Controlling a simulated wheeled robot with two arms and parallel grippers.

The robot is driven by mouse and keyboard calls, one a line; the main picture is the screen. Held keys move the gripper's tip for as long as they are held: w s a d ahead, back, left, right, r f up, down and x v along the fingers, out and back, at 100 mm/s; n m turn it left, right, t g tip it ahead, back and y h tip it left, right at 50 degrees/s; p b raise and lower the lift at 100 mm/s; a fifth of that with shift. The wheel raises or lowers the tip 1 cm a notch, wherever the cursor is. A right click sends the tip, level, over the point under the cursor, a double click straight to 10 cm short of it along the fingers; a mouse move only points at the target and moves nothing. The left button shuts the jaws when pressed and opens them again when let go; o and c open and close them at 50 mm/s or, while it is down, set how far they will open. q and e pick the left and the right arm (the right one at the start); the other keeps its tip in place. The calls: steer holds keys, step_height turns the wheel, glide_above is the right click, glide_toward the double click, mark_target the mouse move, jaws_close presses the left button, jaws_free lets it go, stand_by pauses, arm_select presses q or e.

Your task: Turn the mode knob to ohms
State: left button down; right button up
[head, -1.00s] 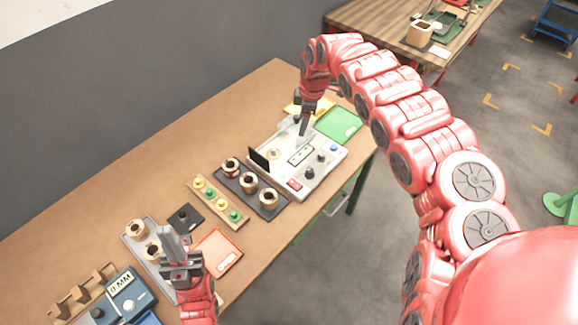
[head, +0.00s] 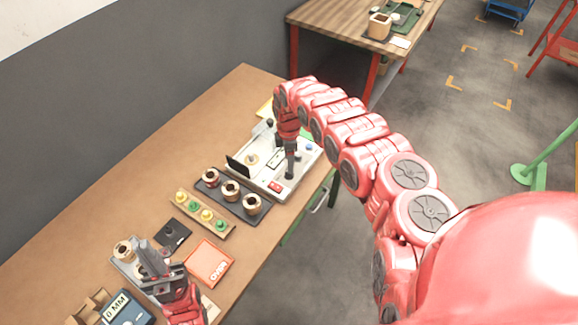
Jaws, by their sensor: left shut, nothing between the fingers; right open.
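A white machine (head: 262,181) stands on the brown bench, with black knobs, a blue knob (head: 309,146) and a red switch (head: 275,187) on its top. My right gripper (head: 290,174) points down over the front part of this machine, at its black knobs, and hides some of them. Its jaws are open; I cannot tell whether they touch a knob. A blue meter (head: 127,308) with a lit display is cut off by the bottom edge. My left gripper (head: 146,249) is shut and empty above the grey tray at lower left. No knob label is readable, so I cannot tell which knob sets the mode.
A dark tray (head: 232,205) holds three coils. A wooden strip (head: 184,207) holds yellow and green pieces. A black square (head: 172,233) and an orange card (head: 208,264) lie nearby. A grey wall runs behind the bench.

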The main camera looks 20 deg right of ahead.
steer(key=f, duration=0.3)
steer(key=shift+a+f, duration=0.2)
steer(key=shift+f, duration=0.15)
steer(key=shift+d+f, duration=0.15)
steer(key=shift+f, duration=0.5)
jaws_close()
